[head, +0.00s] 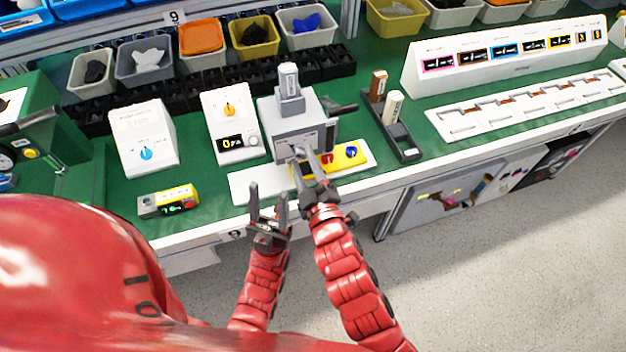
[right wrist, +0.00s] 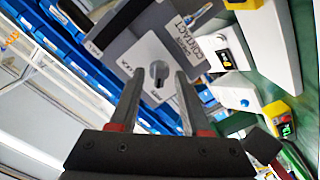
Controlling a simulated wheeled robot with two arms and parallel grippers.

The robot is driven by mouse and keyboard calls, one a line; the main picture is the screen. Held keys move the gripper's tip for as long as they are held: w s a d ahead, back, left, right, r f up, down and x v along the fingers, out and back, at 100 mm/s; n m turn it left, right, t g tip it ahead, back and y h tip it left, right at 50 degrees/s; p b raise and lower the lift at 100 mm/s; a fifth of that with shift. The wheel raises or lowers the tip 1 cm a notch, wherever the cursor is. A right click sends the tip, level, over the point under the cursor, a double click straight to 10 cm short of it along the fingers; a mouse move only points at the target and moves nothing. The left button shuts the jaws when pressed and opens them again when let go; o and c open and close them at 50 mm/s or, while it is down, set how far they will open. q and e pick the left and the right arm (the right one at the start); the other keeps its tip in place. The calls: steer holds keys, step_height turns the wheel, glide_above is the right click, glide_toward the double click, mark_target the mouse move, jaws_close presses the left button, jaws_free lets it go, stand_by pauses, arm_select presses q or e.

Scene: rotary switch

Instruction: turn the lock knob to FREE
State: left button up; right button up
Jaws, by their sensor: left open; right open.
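The grey lock knob (right wrist: 159,71) sits on a white plate (right wrist: 150,58) on the front of a grey device in the right wrist view. The plate's lettering is too small to read, so I cannot tell the knob's setting. My right gripper (right wrist: 158,84) is open, with one finger on each side of the knob in the picture. I cannot tell whether either finger touches it. In the head view, my right gripper (head: 304,156) is at the front of the grey device (head: 296,108) and hides much of the knob. My left gripper (head: 268,190) is open and empty, lower and to the left.
A yellow button box (head: 347,155) with red and blue buttons lies in front of the device on a white board (head: 240,185). White instrument boxes (head: 145,138) stand to the left. A dark tray (head: 398,135) holding upright pieces is to the right.

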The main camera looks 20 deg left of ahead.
steer(key=p+v, duration=0.4)
steer(key=v, duration=1.3)
